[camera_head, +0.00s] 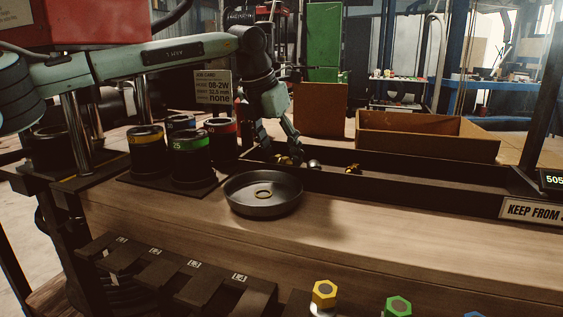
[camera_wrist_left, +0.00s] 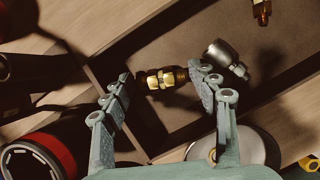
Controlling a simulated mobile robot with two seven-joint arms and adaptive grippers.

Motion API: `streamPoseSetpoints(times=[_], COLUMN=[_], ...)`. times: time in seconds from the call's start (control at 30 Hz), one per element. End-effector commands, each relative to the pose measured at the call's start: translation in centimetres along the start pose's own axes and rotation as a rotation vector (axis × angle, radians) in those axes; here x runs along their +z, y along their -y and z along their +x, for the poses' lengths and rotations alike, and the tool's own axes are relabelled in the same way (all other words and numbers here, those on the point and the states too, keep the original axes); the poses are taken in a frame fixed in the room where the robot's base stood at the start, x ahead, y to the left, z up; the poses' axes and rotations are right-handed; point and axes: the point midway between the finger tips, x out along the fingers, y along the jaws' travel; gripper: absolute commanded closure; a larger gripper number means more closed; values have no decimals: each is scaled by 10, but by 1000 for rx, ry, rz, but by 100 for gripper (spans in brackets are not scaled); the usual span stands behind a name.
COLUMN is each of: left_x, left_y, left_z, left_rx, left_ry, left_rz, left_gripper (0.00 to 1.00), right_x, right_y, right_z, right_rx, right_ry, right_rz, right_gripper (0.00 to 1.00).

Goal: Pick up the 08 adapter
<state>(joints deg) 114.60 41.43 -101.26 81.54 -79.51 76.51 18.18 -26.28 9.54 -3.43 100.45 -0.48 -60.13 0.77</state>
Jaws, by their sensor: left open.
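My left gripper (camera_head: 279,150) reaches down into the long dark tray (camera_head: 420,178), open. In the left wrist view its fingers (camera_wrist_left: 160,76) stand on either side of a brass fitting (camera_wrist_left: 165,78) with a hex nut, lying on the tray floor. The right finger is close to the fitting's end; I cannot tell if it touches. A silver fitting (camera_wrist_left: 226,57) lies just right of it, and another brass fitting (camera_wrist_left: 262,10) lies farther off. I can read no size mark on any fitting. My right gripper is not in view.
A round dark pan (camera_head: 240,205) with a small ring (camera_head: 263,194) stands in front of the tray. Several dark die pots with coloured rims, one green (camera_head: 192,165), stand left. A job card (camera_head: 213,87) reads 08-2W. An open brown box (camera_head: 385,145) stands behind.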

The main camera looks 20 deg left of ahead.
Motion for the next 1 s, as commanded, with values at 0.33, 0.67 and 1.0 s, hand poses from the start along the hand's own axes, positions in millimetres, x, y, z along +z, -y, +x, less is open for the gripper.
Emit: streamPoseSetpoints(times=[0.33,0.67,1.0], left_x=[0,2,11], left_y=[0,0,-7], left_z=[0,-4,-46], left_rx=[0,0,1], left_ry=[1,3,5], left_rz=[1,1,-3], left_gripper=[76,77,77], right_x=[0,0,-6], right_y=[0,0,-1], right_z=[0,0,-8], right_rx=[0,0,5], right_ry=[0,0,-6], right_rz=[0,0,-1], right_gripper=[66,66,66])
